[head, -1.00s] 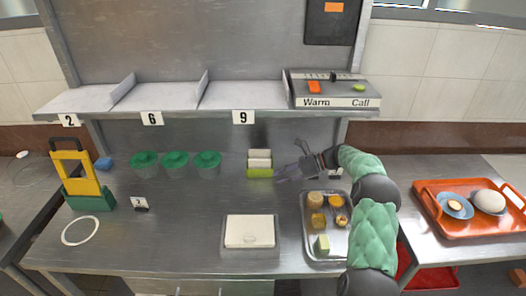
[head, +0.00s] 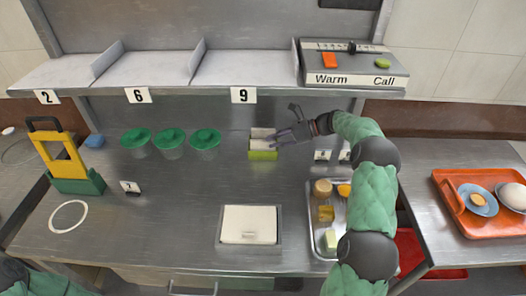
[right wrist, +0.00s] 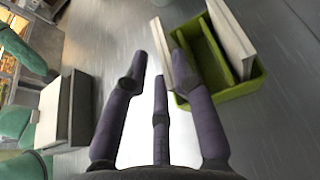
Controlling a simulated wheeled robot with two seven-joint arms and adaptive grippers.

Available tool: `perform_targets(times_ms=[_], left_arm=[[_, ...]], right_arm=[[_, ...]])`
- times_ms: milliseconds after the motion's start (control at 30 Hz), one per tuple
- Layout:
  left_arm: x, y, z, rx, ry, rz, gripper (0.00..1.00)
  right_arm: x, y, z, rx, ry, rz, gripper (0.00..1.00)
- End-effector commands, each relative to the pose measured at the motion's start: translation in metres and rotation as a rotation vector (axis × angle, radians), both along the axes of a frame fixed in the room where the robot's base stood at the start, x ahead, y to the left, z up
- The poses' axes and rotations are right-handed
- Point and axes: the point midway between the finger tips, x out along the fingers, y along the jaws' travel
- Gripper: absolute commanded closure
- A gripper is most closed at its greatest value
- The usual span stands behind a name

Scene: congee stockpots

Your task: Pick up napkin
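A green napkin holder (head: 262,156) stands on the steel counter below the shelf. White napkins (head: 261,133) stand upright in it. In the right wrist view the holder (right wrist: 252,88) is at the upper right, with one white napkin slab (right wrist: 229,38) at its far side and another (right wrist: 159,52) at its near side. My right gripper (head: 274,139) is beside the holder's right side. Its fingers (right wrist: 158,68) are spread, with the right finger overlapping the near slab in that view; contact cannot be told.
Several green-lidded cups (head: 170,140) stand left of the holder. A metal food tray (head: 317,222) lies front right, under my right arm. A white-lidded container (head: 249,224) is at the front middle. The shelf (head: 240,72) overhangs the back. Counter in front of the holder is clear.

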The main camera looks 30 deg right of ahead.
Motion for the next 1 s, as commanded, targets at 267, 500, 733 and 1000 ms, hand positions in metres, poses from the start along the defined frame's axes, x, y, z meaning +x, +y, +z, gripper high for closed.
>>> perform_targets(times_ms=[267, 500, 733, 1000], left_arm=[[0.0, 0.0, -0.016, 0.0, -0.001, 0.0, 0.6], [0.0, 0.0, -0.032, 0.0, 0.0, 0.0, 0.6], [0.0, 0.0, -0.031, 0.0, -0.001, 0.0, 0.6], [0.0, 0.0, -0.031, 0.0, -0.001, -0.001, 0.6]], right_arm=[[0.011, 0.017, -0.01, 0.001, 0.0, 0.001, 0.74], [0.025, 0.039, -0.02, 0.001, 0.0, 0.001, 0.74], [0.027, 0.04, -0.019, 0.001, 0.0, 0.0, 0.74], [0.026, 0.04, -0.019, 0.001, 0.0, -0.001, 0.94]])
